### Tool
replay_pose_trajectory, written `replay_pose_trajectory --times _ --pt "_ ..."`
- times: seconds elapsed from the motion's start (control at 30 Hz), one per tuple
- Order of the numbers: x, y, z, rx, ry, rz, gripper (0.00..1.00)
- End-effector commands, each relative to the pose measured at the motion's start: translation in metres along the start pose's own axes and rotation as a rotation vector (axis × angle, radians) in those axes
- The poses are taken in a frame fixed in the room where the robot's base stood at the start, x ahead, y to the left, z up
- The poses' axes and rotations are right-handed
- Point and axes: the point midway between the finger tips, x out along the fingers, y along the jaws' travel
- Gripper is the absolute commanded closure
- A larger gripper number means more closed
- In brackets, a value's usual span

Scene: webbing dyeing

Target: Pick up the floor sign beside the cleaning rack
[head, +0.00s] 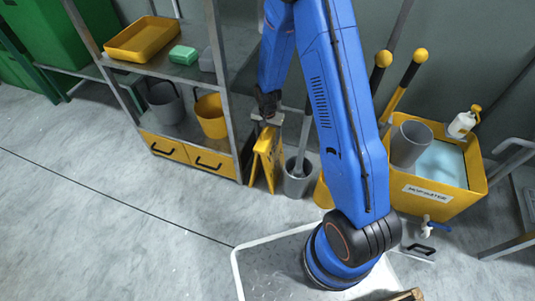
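The yellow floor sign (265,156) stands upright on the floor, just right of the cleaning rack (228,88). Dark marks show on its face. My blue arm reaches over from the lower right, and my gripper (267,117) is at the top edge of the sign. The fingers are small and dark in this view, and I cannot tell whether they are open or closed on the sign. Part of the sign's right side is close to a grey bin.
A grey bin (298,178) with a handle in it stands right of the sign. The rack holds a yellow tray (144,39), buckets and yellow drawers (190,153). A yellow tub (450,195) stands at the right. The floor at the left is clear.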

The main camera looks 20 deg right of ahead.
Motion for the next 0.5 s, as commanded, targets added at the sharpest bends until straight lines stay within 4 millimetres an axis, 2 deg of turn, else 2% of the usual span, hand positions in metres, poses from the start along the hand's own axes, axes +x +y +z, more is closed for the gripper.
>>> replay_pose_trajectory --times 0.17,0.43,0.5 --pt "-0.0001 -0.0002 -0.0001 0.000 0.000 0.000 0.38" --pt "-0.0003 -0.0002 -0.0002 0.000 0.000 0.000 1.00" --pt "-0.0003 -0.0002 -0.0002 0.000 0.001 0.000 1.00"
